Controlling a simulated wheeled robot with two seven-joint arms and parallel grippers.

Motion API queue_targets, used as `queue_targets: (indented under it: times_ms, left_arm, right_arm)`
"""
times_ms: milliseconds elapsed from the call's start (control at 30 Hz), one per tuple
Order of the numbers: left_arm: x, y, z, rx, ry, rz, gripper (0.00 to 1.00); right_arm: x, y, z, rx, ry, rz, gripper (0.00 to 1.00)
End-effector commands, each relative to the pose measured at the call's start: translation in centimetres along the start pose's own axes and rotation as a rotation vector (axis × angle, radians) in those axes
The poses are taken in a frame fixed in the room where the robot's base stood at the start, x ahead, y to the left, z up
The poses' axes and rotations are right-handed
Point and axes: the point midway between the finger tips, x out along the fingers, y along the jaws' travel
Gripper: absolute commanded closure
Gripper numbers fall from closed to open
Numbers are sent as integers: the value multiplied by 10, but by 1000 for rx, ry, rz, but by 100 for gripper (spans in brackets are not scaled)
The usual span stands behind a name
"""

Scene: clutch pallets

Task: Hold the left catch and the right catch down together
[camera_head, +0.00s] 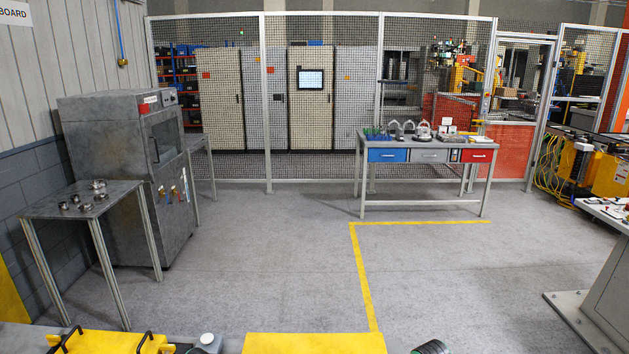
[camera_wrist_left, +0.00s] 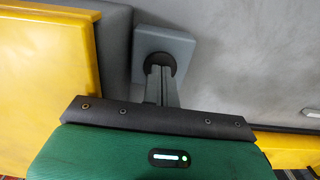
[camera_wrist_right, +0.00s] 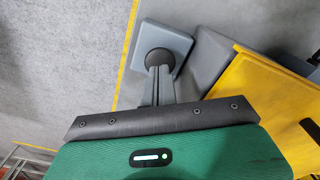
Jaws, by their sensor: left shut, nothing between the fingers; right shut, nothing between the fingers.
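In the left wrist view, a grey square block with a dark round top (camera_wrist_left: 182,45), which looks like the left catch, lies under my left gripper (camera_wrist_left: 161,71). The gripper is shut and empty, its tips over the dark round part. In the right wrist view, a like block, apparently the right catch (camera_wrist_right: 158,30), lies under my right gripper (camera_wrist_right: 159,72), also shut and empty with its tips over the dark part. Both pairs of tips seem at or very near the tops. I cannot tell whether either catch is pressed down. Neither gripper is clear in the head view.
Yellow surfaces (camera_wrist_left: 45,80) (camera_wrist_right: 275,105) stand beside the blocks. In the head view, a yellow panel with black handles (camera_head: 110,343) is at the bottom left. A grey table (camera_head: 85,200) and a machine (camera_head: 110,150) stand left. A workbench (camera_head: 430,145) stands farther back; the middle floor is clear.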

Motion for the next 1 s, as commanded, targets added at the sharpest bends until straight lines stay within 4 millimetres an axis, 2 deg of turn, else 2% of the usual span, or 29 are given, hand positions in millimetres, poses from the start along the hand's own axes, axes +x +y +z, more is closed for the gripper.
queue_targets:
  times_ms: [1000]
  left_arm:
    - [4,0,4,1,-8,-1,100]
  right_arm:
    - [29,0,0,0,0,-1,100]
